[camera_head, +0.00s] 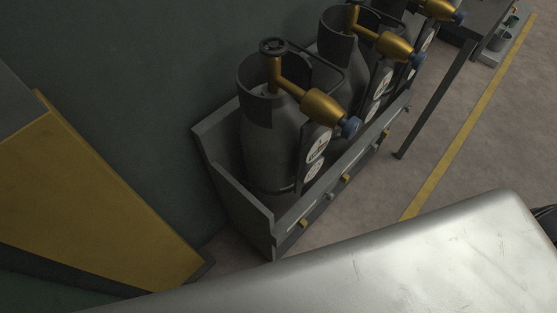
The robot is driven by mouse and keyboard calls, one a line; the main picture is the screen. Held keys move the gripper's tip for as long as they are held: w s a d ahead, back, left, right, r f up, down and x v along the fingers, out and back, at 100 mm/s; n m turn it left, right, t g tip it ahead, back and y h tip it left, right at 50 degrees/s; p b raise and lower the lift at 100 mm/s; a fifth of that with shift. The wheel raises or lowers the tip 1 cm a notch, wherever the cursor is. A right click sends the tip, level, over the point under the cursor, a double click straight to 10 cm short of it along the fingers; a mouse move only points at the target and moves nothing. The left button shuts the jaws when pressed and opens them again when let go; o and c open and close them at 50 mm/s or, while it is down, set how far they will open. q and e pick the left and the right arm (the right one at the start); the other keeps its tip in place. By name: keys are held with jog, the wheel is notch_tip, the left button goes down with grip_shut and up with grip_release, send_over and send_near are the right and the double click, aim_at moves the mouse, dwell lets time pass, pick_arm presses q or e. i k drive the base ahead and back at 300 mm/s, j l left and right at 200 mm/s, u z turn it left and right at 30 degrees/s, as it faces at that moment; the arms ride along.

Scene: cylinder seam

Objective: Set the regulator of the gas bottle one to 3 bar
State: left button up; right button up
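Several dark grey gas bottles stand upright in a row in a metal rack. The nearest bottle (268,148) is in the middle of the head view, with round white labels (317,147) on its right side; I cannot read a number on them. A black handwheel (272,46) sits on its top. Its brass regulator (318,104) points down to the right and ends in a blue knob (350,127). The knob's setting cannot be read. A second bottle's brass regulator (394,46) shows behind it. Neither of my grippers is in view.
The grey rack (240,200) stands along a dark wall (120,60). A yellow panel (85,185) is at the left. A large pale metal surface (400,260) fills the lower right. Open floor with a yellow line (450,165) lies right of the rack, beside a dark post (435,100).

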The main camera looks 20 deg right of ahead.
aim_at(350, 128)
jog(key=z, duration=1.1)
